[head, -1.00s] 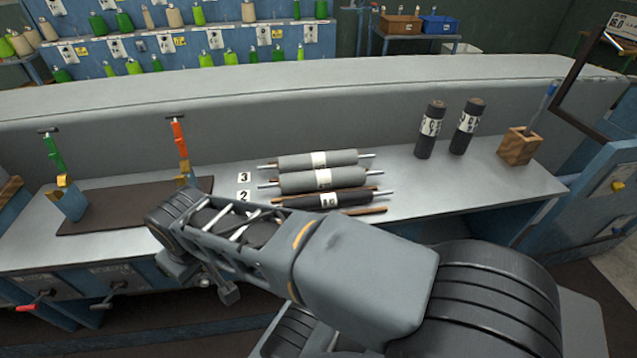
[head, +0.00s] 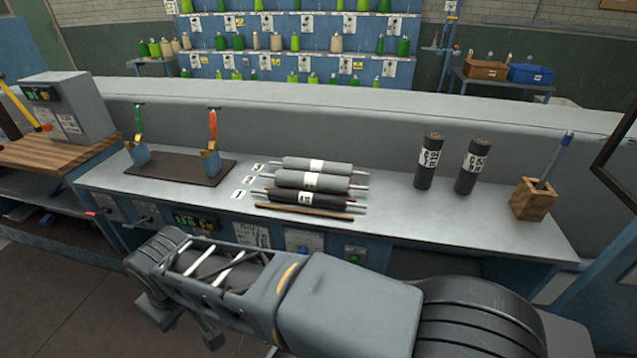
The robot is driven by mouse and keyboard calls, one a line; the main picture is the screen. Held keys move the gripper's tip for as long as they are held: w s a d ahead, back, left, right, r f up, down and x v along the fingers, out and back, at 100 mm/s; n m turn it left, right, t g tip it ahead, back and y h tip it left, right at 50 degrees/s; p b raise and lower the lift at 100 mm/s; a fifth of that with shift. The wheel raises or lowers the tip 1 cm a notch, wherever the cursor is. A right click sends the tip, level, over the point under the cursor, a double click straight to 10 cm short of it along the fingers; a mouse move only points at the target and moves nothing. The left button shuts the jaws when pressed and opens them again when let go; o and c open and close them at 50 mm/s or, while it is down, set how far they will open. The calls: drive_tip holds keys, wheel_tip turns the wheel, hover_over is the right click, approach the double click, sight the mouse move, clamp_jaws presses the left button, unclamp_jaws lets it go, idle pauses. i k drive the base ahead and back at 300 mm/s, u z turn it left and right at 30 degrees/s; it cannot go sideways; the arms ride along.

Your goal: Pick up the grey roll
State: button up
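Two grey rolls lie on the grey bench, stacked in a row one behind the other: a far grey roll (head: 330,167) and a middle grey roll (head: 298,180). Each has a white label band and metal pins at its ends. A dark roll (head: 290,197) with a white label lies in front of them. Small white number cards (head: 250,180) sit to their left. My arm crosses the lower picture in front of the bench, apart from the rolls. Its far end is low at the left, and the gripper fingers cannot be made out clearly.
Two dark rolls (head: 428,161) stand upright to the right, beside a wooden block (head: 533,198) holding a blue-handled tool. A dark mat (head: 195,168) with green and orange-handled tools lies at the left. A long padded ledge (head: 360,120) runs behind.

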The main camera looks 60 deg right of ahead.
sight(305, 180)
drive_tip(key=z, duration=1)
drive_tip(key=i, duration=1)
drive_tip(key=z, duration=0.65)
